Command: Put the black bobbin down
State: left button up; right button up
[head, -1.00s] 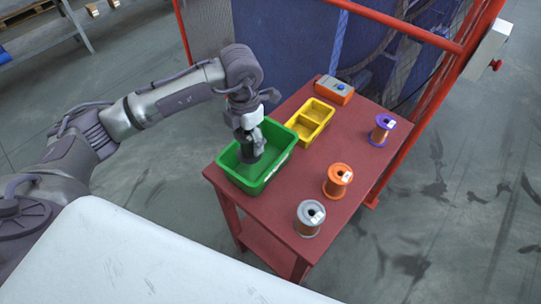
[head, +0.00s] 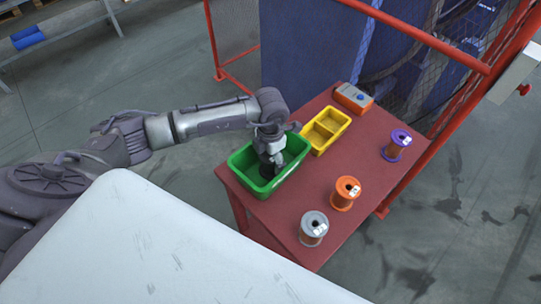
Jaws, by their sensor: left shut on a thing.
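My left gripper (head: 268,158) points down into the green bin (head: 240,160) on the red table. It is shut on the black bobbin (head: 267,171), a dark shape below the fingers, inside the bin's rim. The gripper hides much of the bobbin, and I cannot tell whether it touches the bin's floor. My right gripper is not in the head view.
A red-framed mesh fence (head: 425,37) stands behind.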

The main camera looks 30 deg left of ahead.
pick_arm(q)
jog(key=shift+f+b, duration=0.25)
jog(key=shift+b, duration=0.05)
jog(key=o, duration=0.9)
jog(key=shift+r, duration=0.1)
jog(key=shift+c, duration=0.2)
jog(key=shift+r, duration=0.1)
jog(key=shift+r, duration=0.2)
notch_tip(320, 180, up, 12)
jog(key=b, duration=0.3)
